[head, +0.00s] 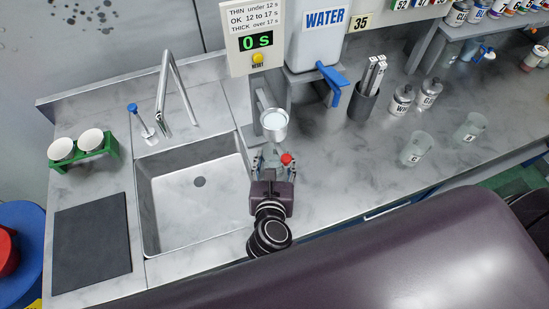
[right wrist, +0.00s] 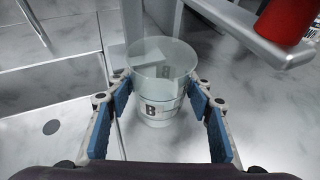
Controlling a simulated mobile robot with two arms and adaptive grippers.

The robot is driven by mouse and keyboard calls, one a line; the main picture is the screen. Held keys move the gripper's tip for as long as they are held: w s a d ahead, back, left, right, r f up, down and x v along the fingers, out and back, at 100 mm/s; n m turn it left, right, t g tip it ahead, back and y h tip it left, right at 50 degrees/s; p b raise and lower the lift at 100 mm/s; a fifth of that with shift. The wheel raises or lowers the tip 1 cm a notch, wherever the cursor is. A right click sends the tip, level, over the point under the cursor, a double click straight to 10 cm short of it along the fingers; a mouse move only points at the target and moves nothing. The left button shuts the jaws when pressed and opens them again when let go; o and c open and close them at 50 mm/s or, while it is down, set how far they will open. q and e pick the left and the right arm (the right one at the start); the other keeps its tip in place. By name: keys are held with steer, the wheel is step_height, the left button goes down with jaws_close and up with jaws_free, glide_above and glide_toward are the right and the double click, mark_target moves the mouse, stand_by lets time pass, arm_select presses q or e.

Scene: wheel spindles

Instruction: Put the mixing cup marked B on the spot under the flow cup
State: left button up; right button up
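The clear mixing cup marked B (right wrist: 158,112) stands upright between the finger pads of my right gripper (right wrist: 160,98). The pads meet both its sides, and it looks empty. In the head view my right gripper (head: 270,160) is over the counter, just in front of and below the flow cup (head: 274,120), and largely hides cup B. The flow cup hangs on a grey stand, with a red knob (head: 287,159) at the gripper's right. A flat grey plate (right wrist: 118,58) lies behind cup B in the wrist view. The spot itself is not clearly visible. My left gripper is out of view.
The sink (head: 195,200) is left of my right gripper. A water tank (head: 318,45) with a blue tap stands behind. Two other clear cups (head: 416,149) (head: 471,128), bottles (head: 402,99) and a dark holder of sticks (head: 363,102) stand to the right. Counter between is clear.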

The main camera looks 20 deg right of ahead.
steer(key=shift+o, duration=0.8)
steer(key=shift+r, duration=0.3)
steer(key=b+v, duration=0.1)
steer(key=v, duration=0.9)
steer(key=shift+s+a+b, duration=0.15)
steer(key=shift+s+b, duration=0.2)
steer(key=shift+s, duration=0.05)
steer(key=shift+s+a+r, duration=0.15)
steer(key=shift+s+r, duration=0.2)
steer(key=shift+s, duration=0.15)
